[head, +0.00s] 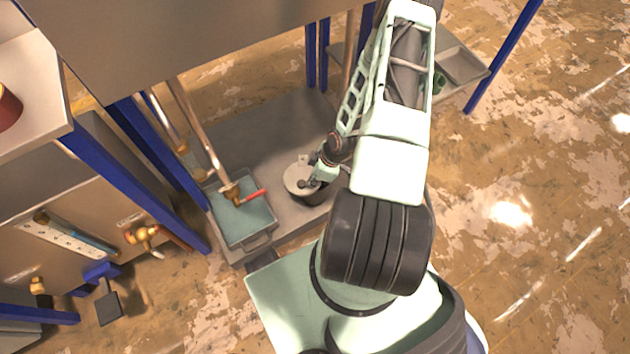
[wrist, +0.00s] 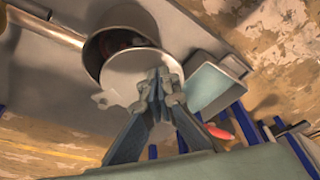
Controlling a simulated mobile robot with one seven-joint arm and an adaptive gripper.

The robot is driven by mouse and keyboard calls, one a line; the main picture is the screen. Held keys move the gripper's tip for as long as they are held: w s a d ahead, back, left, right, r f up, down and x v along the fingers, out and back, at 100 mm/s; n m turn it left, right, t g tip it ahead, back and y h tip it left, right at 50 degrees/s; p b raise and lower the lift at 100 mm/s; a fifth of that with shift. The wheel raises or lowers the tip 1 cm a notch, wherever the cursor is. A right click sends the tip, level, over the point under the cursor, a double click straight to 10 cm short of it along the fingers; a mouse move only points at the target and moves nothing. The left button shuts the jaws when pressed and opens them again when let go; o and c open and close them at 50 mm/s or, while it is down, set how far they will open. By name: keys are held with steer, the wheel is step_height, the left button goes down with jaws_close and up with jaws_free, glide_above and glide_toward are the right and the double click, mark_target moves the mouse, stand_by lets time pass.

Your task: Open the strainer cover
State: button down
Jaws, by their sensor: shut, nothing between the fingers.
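The strainer is a grey round pot (wrist: 92,48) on the bench in the wrist view; its dark inside with something reddish shows. Its pale disc-shaped cover (wrist: 125,72) is out of line with the rim and hides part of the mouth. I cannot tell whether it is tilted up or slid aside. In the head view the cover (head: 295,178) shows pale above the dark pot wall. My gripper (wrist: 160,78) is shut and empty, its fingertips over the cover's edge; contact is unclear. The gripper also shows at the cover in the head view (head: 312,182).
A teal tray (head: 240,222) with a brass valve and red handle (head: 262,193) stands left of the strainer. A copper pipe (head: 195,125) rises there. Blue posts (head: 140,160) flank the bench, and a large metal body overhangs it.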

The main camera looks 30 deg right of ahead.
steer(key=shift+w+a+m, duration=0.1)
steer(key=shift+a+m, duration=0.3)
steer(key=shift+w+a+m, duration=0.1)
steer(key=shift+a+m, duration=0.2)
steer(key=shift+a, duration=0.05)
